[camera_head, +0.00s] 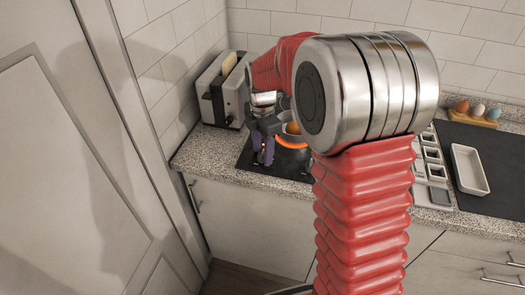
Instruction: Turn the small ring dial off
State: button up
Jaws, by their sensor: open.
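A black hob (247,158) is set into the speckled counter, partly hidden behind my arm. Part of a ring (291,144) on it glows orange. I cannot make out the small ring dial; it may be hidden by my gripper or arm. My gripper (262,158), with dark purplish fingers, points down over the left front part of the hob. It is open, with nothing seen held in it. I cannot tell whether it touches the hob.
A toaster (226,100) with bread stands behind left against the tiled wall. A small brownish-orange thing (293,128) shows beside the gripper. To the right are a grey compartment tray (433,172), a white dish (470,169) on a dark mat (507,165), and an egg holder (473,117).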

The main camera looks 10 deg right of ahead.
aim_at(263, 155)
notch_tip(263, 155, up, 13)
dwell(0.5)
dwell(0.4)
jog(key=s+m+t, duration=0.5)
jog(key=s+m, duration=1.6)
jog(key=s, duration=0.5)
jog(key=shift+r+t, duration=0.25)
jog(key=shift+t, duration=0.05)
